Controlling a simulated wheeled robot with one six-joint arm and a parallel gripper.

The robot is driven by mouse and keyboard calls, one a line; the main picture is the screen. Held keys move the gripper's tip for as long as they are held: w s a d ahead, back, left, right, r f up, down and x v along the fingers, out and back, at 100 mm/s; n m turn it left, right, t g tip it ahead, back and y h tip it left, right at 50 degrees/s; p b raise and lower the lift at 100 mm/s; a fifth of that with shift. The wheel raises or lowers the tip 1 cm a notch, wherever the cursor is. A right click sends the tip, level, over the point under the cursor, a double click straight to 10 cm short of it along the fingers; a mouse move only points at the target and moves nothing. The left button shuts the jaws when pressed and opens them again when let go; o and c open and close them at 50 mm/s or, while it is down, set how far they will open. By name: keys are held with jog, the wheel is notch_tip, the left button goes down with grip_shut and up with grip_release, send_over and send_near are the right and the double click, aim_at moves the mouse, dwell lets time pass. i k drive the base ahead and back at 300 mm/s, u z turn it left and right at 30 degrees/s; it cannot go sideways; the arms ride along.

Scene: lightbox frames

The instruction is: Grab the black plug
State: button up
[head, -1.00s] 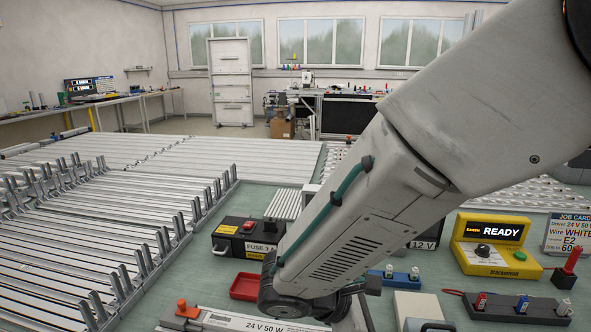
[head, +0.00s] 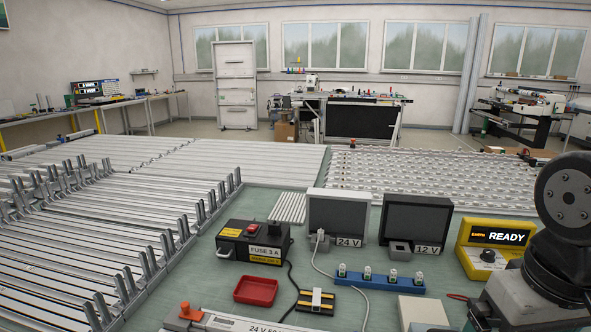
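I cannot clearly make out a black plug in the head view. My arm fills the lower right corner. My gripper is out of view.
The black fuse box (head: 252,241) has a cable running toward a black and yellow pedal-like piece (head: 315,301). A red tray (head: 256,290), a blue strip (head: 380,281), the 12 V box (head: 412,219) and a yellow READY unit (head: 490,246) stand on the bench. Aluminium profiles (head: 80,240) fill the left.

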aim_at(275, 229)
jog(key=k, duration=1)
jog(key=u, duration=1.9)
jog(key=i, duration=1.3)
jog(key=z, duration=2.3)
jog(key=i, duration=0.5)
